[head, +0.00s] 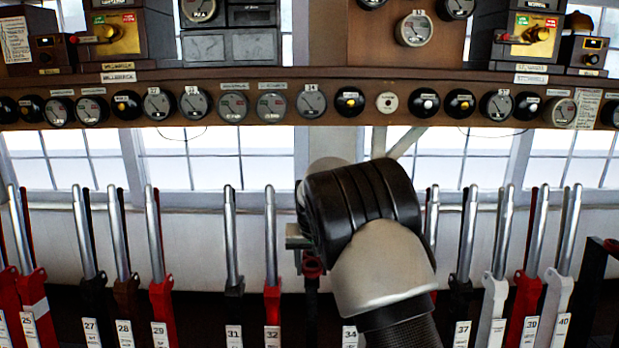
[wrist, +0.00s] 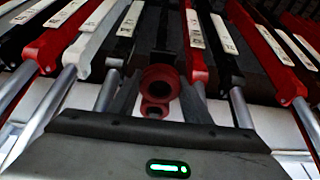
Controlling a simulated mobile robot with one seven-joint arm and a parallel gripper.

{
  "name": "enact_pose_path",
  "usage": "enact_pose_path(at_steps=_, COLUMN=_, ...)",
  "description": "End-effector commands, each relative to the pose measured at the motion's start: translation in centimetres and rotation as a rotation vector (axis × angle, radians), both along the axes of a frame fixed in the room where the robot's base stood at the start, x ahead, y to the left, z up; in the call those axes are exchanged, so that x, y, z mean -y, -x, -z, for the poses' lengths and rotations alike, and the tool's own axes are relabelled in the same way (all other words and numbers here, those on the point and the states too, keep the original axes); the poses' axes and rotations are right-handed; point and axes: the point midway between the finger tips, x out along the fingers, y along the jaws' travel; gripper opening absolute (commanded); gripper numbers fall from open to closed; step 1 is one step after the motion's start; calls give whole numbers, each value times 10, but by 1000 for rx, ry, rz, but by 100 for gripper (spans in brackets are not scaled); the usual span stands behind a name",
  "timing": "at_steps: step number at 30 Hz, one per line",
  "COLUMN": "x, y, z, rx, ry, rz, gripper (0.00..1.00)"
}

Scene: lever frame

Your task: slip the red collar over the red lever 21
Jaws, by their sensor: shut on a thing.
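My gripper (wrist: 160,95) is shut on the red collar (wrist: 160,83). The collar shows as a red ring with a dark hole, and a smaller red ring shows just below it. In the head view the red collar (head: 313,267) hangs below my gripper (head: 300,245), in front of the lever row between the plates 32 and 34. The collar is around no lever that I can see. Lever 21 is not seen in the head view, where the leftmost readable plate is 25. The plates in the wrist view are too blurred to read.
Upright steel levers with red, black, brown and white lower parts stand close together, such as red lever 32 (head: 271,255) and black lever 31 (head: 231,240). A wooden shelf (head: 240,88) with dials and instrument boxes runs above them. My arm hides some levers right of centre.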

Motion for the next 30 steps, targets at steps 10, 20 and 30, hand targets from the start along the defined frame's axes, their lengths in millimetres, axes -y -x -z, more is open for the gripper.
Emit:
enact_pose_path(at_steps=10, x=0, y=0, z=-32, rx=0, ry=0, rz=1, gripper=21)
enact_pose_path(at_steps=20, x=1, y=0, z=-58, rx=1, ry=0, rz=1, gripper=21)
enact_pose_path(at_steps=30, x=0, y=0, z=-66, rx=0, ry=0, rz=0, gripper=21)
